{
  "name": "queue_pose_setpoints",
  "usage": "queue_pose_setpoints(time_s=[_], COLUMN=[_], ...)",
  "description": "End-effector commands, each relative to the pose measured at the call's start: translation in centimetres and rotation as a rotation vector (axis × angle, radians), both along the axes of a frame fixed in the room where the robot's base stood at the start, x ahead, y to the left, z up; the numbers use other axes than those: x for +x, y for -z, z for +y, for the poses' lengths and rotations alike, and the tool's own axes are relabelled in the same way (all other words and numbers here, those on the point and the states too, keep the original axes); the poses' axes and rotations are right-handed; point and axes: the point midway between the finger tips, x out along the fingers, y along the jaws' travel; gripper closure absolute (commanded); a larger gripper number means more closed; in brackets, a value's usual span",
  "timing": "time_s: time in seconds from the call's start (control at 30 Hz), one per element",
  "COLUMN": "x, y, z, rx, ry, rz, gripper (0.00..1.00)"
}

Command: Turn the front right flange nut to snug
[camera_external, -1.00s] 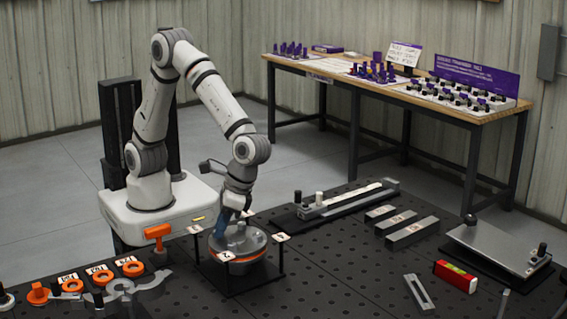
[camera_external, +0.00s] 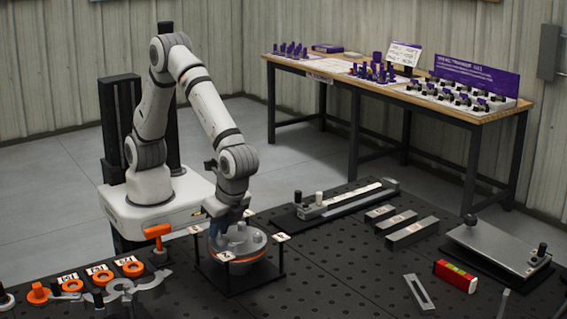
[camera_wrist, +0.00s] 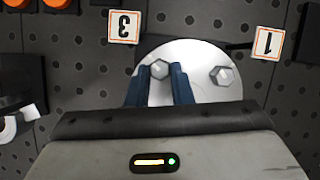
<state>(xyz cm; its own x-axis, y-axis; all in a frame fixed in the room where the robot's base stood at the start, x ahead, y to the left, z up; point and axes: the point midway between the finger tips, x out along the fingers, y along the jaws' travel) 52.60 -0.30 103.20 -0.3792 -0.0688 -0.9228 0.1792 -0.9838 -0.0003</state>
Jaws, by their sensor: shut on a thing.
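The round grey flange (camera_external: 258,250) with an orange band sits in a dark frame on the perforated bench, in front of my base. In the wrist view the flange (camera_wrist: 205,60) is a light disc with two hex nuts showing. My gripper (camera_wrist: 160,72) has blue fingers pointing down at the flange, shut on one hex nut (camera_wrist: 160,68). A second hex nut (camera_wrist: 222,75) stands free to the right of the fingers. In the external view my gripper (camera_external: 226,226) is over the left part of the flange. The fingers and wrist hide part of the flange.
Number tags 3 (camera_wrist: 124,27) and 1 (camera_wrist: 267,42) stand by the flange. An orange T-handle (camera_external: 157,233) and orange rings (camera_external: 131,267) are to the left. Grey bars (camera_external: 411,232) and a red level (camera_external: 455,276) lie to the right.

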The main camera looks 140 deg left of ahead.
Motion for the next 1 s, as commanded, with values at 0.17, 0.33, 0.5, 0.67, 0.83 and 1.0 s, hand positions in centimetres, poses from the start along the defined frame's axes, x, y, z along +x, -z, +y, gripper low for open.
queue_pose_setpoints(time_s=[0.17, 0.33, 0.5, 0.67, 0.83, 1.0], x=[0.21, 0.23, 0.24, 0.25, 0.25, 0.18], y=[-0.35, -0.37, -0.38, -0.39, -0.39, -0.28], z=[-0.11, -0.16, -0.16, -0.16, -0.15, -0.15], rx=[0.000, 0.000, 0.001, 0.001, 0.000, 0.001], ry=[0.079, 0.118, 0.132, 0.133, 0.131, 0.131], rz=[-0.008, -0.009, -0.009, -0.010, -0.010, -0.007], gripper=[1.00, 1.00, 1.00, 1.00, 1.00, 0.66])
